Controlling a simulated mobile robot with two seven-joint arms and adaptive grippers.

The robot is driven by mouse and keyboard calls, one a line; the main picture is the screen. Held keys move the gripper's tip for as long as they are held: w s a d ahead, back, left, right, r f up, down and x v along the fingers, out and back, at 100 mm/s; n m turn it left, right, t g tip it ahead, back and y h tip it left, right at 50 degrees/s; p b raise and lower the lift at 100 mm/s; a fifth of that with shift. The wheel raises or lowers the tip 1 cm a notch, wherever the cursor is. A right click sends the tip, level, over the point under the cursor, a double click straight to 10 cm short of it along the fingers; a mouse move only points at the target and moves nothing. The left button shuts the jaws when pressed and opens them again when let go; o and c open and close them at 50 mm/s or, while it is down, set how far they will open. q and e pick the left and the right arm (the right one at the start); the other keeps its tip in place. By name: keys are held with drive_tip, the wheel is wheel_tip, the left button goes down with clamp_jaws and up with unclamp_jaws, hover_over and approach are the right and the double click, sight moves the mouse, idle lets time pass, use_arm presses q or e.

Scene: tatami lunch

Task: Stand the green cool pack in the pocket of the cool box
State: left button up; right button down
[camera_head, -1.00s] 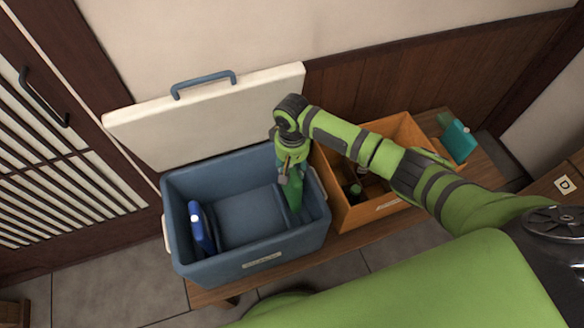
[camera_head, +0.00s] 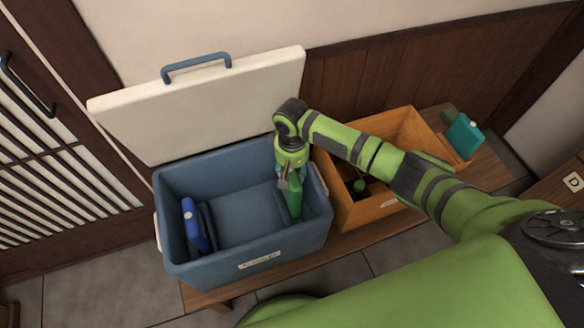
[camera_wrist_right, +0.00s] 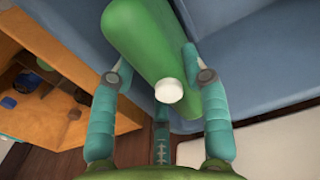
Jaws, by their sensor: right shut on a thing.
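The green cool pack (camera_head: 295,196) is inside the open blue cool box (camera_head: 300,242), close along its right wall. My right gripper (camera_head: 289,178) is shut on the pack's upper end. In the right wrist view the green pack (camera_wrist_right: 150,45) sits between the two teal fingers, its white cap (camera_wrist_right: 169,91) facing the camera. The pack's lower end is partly hidden, and I cannot tell if it touches the floor or a pocket. A blue pack with a white spot (camera_head: 191,222) stands at the box's left side, by a dark pocket wall (camera_head: 208,224). My left gripper is out of view.
The box's cream lid (camera_head: 200,115) stands open behind it. An orange wooden crate (camera_head: 375,211) with dark items stands right of the box, under my right arm. A teal item (camera_head: 463,137) lies beyond it on the wooden bench (camera_head: 345,243). The box's middle floor is clear.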

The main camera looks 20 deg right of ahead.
drive_tip(key=shift+a+p, duration=0.1)
drive_tip(key=shift+p, duration=0.2)
idle(0.4)
drive_tip(key=shift+f, duration=0.3)
idle(0.5)
drive_tip(key=shift+f, duration=0.95)
idle(0.5)
drive_tip(key=shift+f+b, duration=0.55)
drive_tip(key=shift+f, duration=0.15)
drive_tip(key=shift+f+b, duration=0.65)
drive_tip(key=shift+f, duration=0.45)
